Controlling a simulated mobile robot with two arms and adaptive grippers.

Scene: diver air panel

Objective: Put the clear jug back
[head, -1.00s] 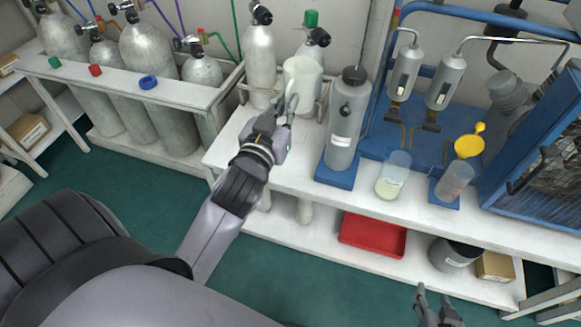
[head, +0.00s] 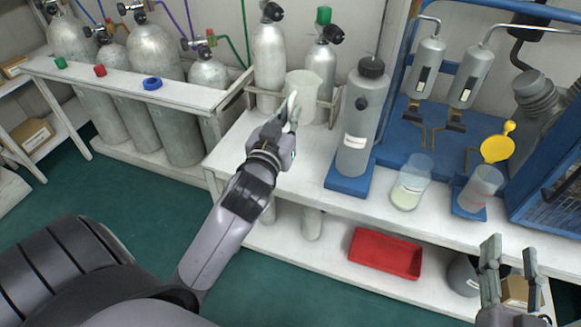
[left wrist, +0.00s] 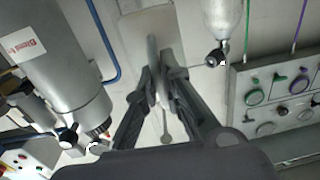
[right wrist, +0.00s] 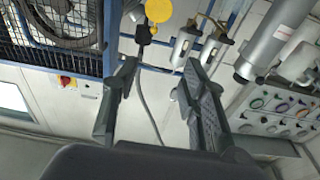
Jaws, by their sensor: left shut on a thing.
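The clear jug (head: 306,92), a translucent whitish vessel, is upright over the left part of the white bench, in front of two gas cylinders. My left gripper (head: 291,108) is shut on its handle on the near side; the left wrist view shows the handle (left wrist: 153,62) between the fingers (left wrist: 160,85). I cannot tell whether the jug's base touches the bench. My right gripper (head: 508,255) is open and empty, in front of the bench at the right; it also shows open in the right wrist view (right wrist: 160,75).
A grey bottle (head: 362,120) on a blue base stands right of the jug. Further right are a clear beaker (head: 411,182) with pale liquid, another cup (head: 480,188) and a yellow funnel (head: 497,149). A red tray (head: 385,254) lies on the lower shelf. The bench front left is clear.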

